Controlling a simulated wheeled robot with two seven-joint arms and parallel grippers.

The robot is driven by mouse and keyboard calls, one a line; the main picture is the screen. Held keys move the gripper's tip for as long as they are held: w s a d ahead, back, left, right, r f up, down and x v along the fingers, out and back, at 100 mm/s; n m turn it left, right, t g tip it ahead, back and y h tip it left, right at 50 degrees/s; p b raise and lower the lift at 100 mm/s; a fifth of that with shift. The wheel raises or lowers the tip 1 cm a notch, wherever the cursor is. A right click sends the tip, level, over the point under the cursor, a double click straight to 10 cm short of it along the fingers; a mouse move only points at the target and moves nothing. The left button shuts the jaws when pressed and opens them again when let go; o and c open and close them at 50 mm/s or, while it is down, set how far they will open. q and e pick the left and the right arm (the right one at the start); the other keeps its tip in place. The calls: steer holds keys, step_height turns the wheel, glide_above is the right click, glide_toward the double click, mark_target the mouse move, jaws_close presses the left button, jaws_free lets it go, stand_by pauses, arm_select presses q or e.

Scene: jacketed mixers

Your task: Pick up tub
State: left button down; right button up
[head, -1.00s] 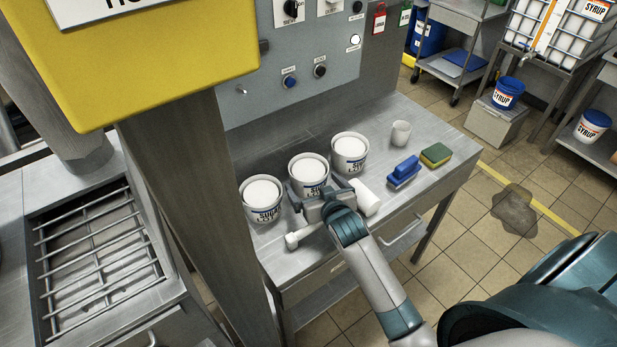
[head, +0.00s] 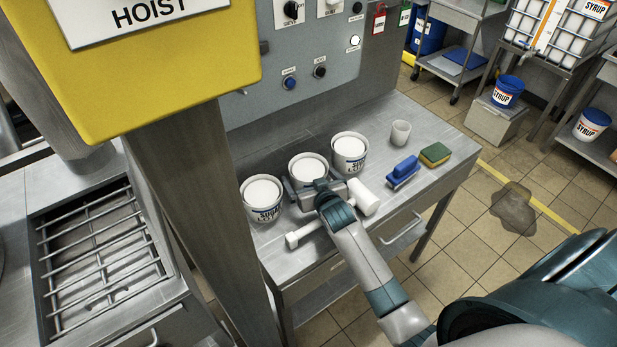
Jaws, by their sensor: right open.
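Three white tubs with blue lettering stand in a row on the steel bench: a left tub (head: 263,197), a middle tub (head: 308,168) and a right tub (head: 349,152). All show white tops. My right gripper (head: 307,186) is open at the near side of the middle tub, over the bench, and hides much of that tub's front. Whether its fingers touch the tub cannot be told. My left gripper does not show.
A white mallet-like tool (head: 364,196) lies under my right wrist. A thick post (head: 190,200) rises at the left.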

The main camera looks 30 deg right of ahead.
mark_target(304, 161)
stand_by(0.5)
steer(key=c, duration=1.5)
steer(key=shift+w+r, duration=0.1)
steer(key=shift+r+b, duration=0.45)
steer(key=shift+r, duration=0.4)
step_height(304, 161, up, 2)
steer(key=shift+d+r+b, duration=0.15)
steer(key=shift+b, duration=0.4)
steer(key=s+d+r+b, duration=0.1)
steer(key=s+d+r, duration=0.1)
steer(key=d, duration=0.1)
steer(key=s+d+r+b, duration=0.1)
steer(key=s+d+r, duration=0.1)
steer(key=d, duration=0.1)
steer(key=s+d+r+b, duration=0.1)
steer(key=s+d+r, duration=0.1)
steer(key=d+r, duration=0.1)
steer(key=shift+s+d, duration=0.25)
steer(key=shift+d, duration=0.05)
